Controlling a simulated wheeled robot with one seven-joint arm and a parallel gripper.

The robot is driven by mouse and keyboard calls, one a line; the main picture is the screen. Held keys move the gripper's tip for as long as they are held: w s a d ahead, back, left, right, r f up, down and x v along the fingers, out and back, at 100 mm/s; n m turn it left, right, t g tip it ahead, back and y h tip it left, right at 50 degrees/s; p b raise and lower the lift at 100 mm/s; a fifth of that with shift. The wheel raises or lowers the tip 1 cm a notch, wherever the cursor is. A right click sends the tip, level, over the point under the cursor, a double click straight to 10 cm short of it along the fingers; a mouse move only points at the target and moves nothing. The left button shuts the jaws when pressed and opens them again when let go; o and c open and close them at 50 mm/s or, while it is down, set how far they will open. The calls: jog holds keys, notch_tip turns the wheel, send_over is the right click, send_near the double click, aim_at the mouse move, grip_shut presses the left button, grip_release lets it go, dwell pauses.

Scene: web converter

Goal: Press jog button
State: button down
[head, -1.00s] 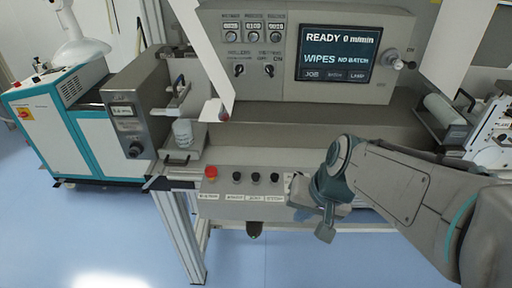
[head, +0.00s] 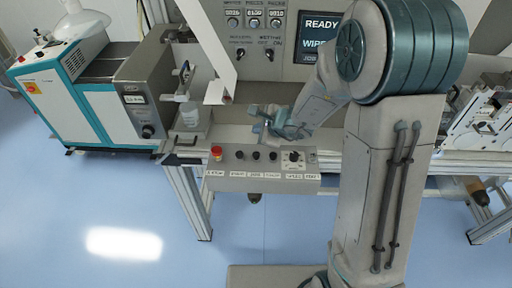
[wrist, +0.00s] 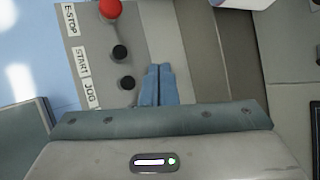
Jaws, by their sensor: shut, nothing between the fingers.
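The jog button (head: 256,155) is a small black button on the grey control panel (head: 225,184), second of the black buttons right of the red E-stop. In the wrist view the jog button (wrist: 127,83) is beside the JOG label, below the START button (wrist: 120,52). My gripper (head: 259,129) is just behind the button row in the head view. In the wrist view my gripper (wrist: 160,68) is shut and empty, its blue fingertips to the right of the jog button. They look apart from it; their height above the panel is unclear.
The E-stop (head: 216,152) sits at the panel's left end, and a dial (head: 293,156) is to the right. The screen (head: 318,35) is partly hidden by my arm. Blue floor is clear in front.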

jog(key=shift+w+d+f+m, duration=0.1)
jog(key=shift+w+f+m, duration=0.1)
jog(key=shift+m, duration=0.1)
jog(key=b, duration=0.6)
send_over(259, 156)
notch_tip(259, 156, down, 7)
jog(key=shift+f, duration=0.2)
jog(key=shift+f+b, duration=0.7)
jog(key=shift+b, duration=0.15)
jog(key=shift+f, duration=0.15)
dwell(1.1)
jog(key=shift+f+b, duration=0.25)
jog(key=shift+b, duration=0.5)
